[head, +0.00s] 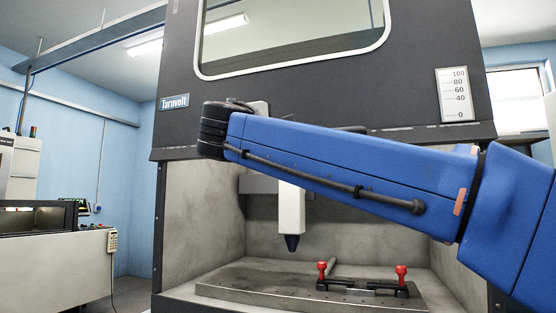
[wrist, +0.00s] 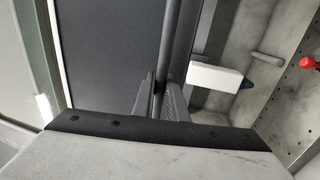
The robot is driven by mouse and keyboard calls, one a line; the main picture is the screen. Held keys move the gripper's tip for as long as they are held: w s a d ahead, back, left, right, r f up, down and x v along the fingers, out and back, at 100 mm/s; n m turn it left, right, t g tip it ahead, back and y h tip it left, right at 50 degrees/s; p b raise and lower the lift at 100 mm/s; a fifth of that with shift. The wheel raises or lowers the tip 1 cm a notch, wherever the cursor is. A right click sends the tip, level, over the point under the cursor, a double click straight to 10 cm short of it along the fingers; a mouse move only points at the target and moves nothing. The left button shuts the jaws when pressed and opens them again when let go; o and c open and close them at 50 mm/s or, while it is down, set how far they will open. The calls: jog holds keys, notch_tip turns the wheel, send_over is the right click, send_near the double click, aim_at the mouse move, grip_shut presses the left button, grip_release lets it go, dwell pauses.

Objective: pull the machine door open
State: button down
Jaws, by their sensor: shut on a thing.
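In the wrist view, the dark door panel (wrist: 105,50) fills the upper left. A dark handle bar (wrist: 171,45) runs along it, between the two fingers of my gripper (wrist: 160,95), which is shut on the bar. In the head view my blue arm crosses in front of the door's lower edge and hides my gripper and most of the handle.
Inside the chamber, a white head with a dark tip (head: 291,215) hangs above a metal bed (head: 250,285). A dark fixture with red knobs (head: 362,287) sits on the bed. A pale machine (head: 60,260) stands at the left. A scale plate (head: 454,95) is on the machine front.

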jog(key=shift+r, duration=0.8)
jog(key=c, duration=2)
grip_release()
jog(key=shift+c, duration=0.2)
jog(key=v, duration=1.7)
jog(key=shift+s, duration=0.2)
jog(key=shift+f, duration=0.15)
